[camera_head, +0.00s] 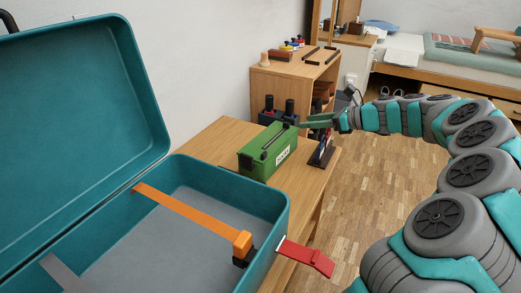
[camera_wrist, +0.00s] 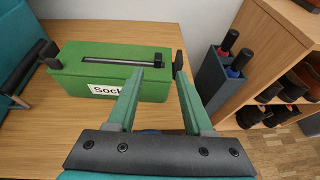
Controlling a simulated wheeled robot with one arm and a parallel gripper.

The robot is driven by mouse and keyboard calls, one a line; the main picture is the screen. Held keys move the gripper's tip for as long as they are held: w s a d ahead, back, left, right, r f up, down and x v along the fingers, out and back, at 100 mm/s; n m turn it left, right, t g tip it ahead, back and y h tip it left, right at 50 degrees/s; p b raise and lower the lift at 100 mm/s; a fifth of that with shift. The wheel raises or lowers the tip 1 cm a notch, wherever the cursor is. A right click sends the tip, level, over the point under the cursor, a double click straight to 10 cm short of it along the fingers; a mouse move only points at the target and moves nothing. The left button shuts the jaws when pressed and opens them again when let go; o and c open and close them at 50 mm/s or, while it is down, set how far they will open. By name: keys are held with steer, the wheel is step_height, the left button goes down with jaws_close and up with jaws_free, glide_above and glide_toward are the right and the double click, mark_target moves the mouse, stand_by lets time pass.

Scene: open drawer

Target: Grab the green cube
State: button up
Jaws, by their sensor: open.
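A green box (camera_head: 262,165) with a white label and a dark bar handle on its lid stands on the wooden table. It is the only green block-like thing I can make out; no plain small cube shows. In the wrist view the green box (camera_wrist: 75,72) is at upper left, its label partly hidden by my left finger. In the head view my gripper (camera_head: 312,122) hangs above and just right of the box, pointing left. I cannot tell whether it touches the box.
A holder (camera_wrist: 222,80) with dark-handled tools stands behind the box. A wooden shelf (camera_head: 283,78) is beyond. Bare table (camera_wrist: 60,130) lies before the box.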

mark_target(291, 130)
steer(key=shift+b+x, duration=0.55)
steer(key=shift+x, duration=3)
steer(key=shift+s+f, duration=0.1)
steer(key=shift+s, duration=0.05)
steer(key=shift+c, duration=0.3)
jaws_close()
